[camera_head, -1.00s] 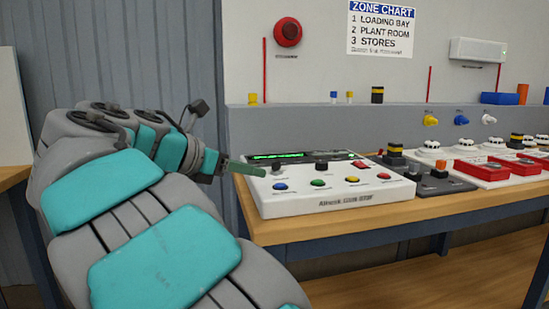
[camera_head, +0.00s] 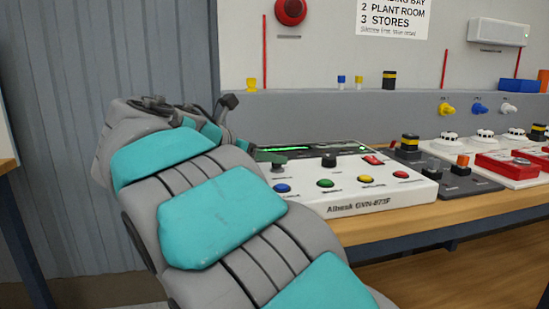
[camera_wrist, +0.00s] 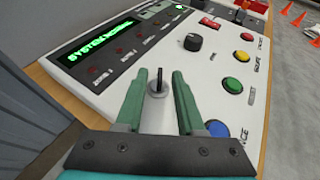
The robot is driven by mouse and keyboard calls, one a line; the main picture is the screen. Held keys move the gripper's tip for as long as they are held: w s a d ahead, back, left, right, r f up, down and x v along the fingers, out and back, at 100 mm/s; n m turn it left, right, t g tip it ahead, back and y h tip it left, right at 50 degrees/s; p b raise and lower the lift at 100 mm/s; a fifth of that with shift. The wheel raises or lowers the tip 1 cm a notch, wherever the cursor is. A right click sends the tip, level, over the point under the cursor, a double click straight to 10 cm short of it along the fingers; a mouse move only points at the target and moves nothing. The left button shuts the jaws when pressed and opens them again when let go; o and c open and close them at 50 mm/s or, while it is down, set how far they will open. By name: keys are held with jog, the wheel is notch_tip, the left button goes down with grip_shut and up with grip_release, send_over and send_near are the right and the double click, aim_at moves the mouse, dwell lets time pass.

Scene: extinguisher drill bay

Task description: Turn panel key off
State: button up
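The white control panel (camera_head: 375,197) lies on the wooden bench, with a lit green display and coloured buttons. Its key switch (camera_wrist: 158,90) is a grey metal barrel with a thin dark key (camera_wrist: 158,77) standing up. My gripper (camera_wrist: 158,78) is open, its two green fingers on either side of the key, with gaps visible on both sides. In the head view my gripper (camera_head: 269,157) is small, over the panel's left end, and my arm hides the panel's left corner. The display (camera_wrist: 100,43) begins with "SYSTEM"; the rest is hard to read.
A black knob (camera_wrist: 193,42) stands beside the key switch. Blue, green, yellow and red buttons run along the panel's front; a red switch (camera_head: 372,160) is at its far right. A dark box (camera_head: 455,180) and red-and-white units (camera_head: 505,165) sit farther right on the bench.

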jog(key=shift+w+d+f, duration=0.25)
jog(key=shift+w+d, duration=0.2)
jog(key=shift+w, duration=0.05)
grip_shut()
dwell(0.3)
